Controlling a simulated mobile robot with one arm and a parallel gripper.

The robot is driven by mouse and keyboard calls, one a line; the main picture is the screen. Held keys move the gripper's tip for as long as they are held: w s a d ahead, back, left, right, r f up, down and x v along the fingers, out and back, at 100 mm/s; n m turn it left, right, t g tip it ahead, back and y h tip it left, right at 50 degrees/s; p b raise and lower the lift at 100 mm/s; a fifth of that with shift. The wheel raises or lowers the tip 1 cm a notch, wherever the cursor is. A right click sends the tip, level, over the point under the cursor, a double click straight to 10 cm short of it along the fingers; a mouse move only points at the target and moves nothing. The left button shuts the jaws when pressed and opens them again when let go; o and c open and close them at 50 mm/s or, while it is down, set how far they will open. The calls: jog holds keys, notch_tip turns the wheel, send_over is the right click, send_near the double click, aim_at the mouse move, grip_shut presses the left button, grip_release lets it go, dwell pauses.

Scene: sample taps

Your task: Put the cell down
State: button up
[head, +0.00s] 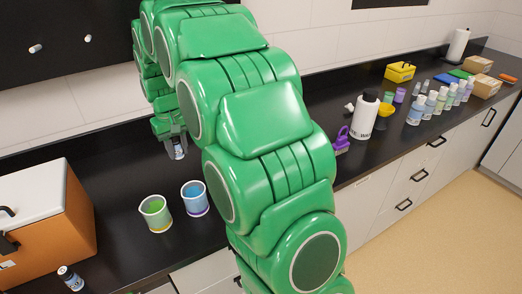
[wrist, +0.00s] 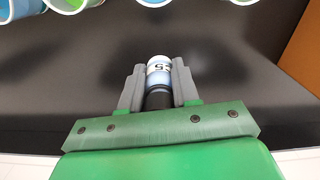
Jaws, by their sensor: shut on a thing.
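My gripper (wrist: 158,85) is shut on the cell (wrist: 159,68), a small cylinder with a white and pale blue label and a black part toward the palm. A grey finger sits on each side of it. In the head view my gripper (head: 176,147) is small and partly hidden by my green arm, over the back of the dark counter (head: 120,190). The cell cannot be made out clearly there. I cannot tell whether its far end touches the counter.
A green-filled beaker (head: 155,213) and a blue-filled beaker (head: 194,198) stand in front of my gripper. A white bottle (head: 364,115) and several small bottles stand at right.

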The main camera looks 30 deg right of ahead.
jog(key=w+d+m, duration=0.2)
jog(key=w+d, duration=0.2)
jog(key=d, duration=0.4)
send_over(196, 150)
jog(key=s, duration=0.2)
jog(key=f, duration=0.9)
jog(key=shift+w+f, duration=0.1)
jog(key=shift+w, duration=0.1)
jog(key=shift+w+f, duration=0.7)
jog(key=shift+f, duration=1.55)
jog(key=shift+f, duration=0.15)
jog(key=o, duration=1)
jog(key=shift+o, duration=0.2)
